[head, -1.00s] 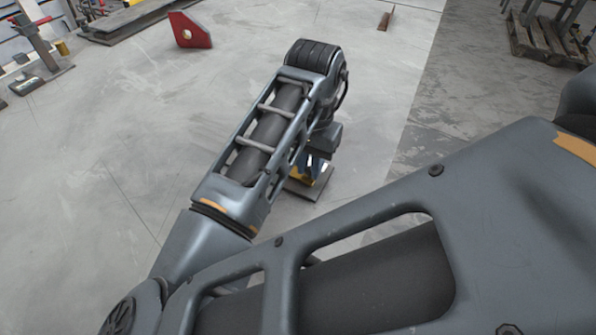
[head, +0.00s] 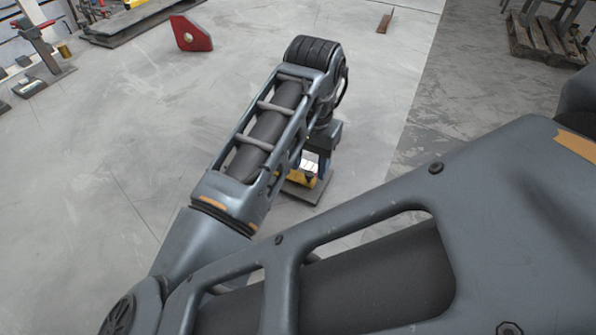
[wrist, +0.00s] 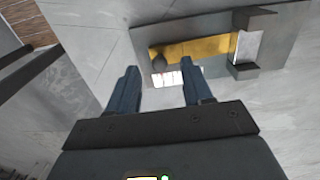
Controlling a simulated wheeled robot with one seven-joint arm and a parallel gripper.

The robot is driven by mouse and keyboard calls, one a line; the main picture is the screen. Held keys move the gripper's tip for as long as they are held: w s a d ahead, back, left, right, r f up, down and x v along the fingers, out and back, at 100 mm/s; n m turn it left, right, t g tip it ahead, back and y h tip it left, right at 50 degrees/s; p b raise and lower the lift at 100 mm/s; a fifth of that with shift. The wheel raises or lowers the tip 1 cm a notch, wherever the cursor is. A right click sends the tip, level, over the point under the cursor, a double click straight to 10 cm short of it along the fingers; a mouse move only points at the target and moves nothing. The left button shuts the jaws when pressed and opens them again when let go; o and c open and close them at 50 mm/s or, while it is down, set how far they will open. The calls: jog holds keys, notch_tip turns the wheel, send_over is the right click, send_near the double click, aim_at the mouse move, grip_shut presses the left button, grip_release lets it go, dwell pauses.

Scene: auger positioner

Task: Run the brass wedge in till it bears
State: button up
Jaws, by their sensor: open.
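The brass wedge (wrist: 200,48) lies along a dark base plate (wrist: 290,50) in the wrist view, its right end beside a bright steel face (wrist: 247,45). Nothing is held. In the head view my gripper (head: 312,166) is over the fixture, where a yellow part (head: 300,179) and the base plate (head: 308,194) show partly behind my arm.
Dark blocks (wrist: 255,17) (wrist: 243,70) flank the steel face. A red plate (head: 190,32), a small brown bar (head: 385,20) and a pallet (head: 545,38) stand far off. The floor around the fixture is clear.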

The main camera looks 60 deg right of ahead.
jog(key=shift+r+p, duration=1.55)
jog(key=shift+r, duration=0.5)
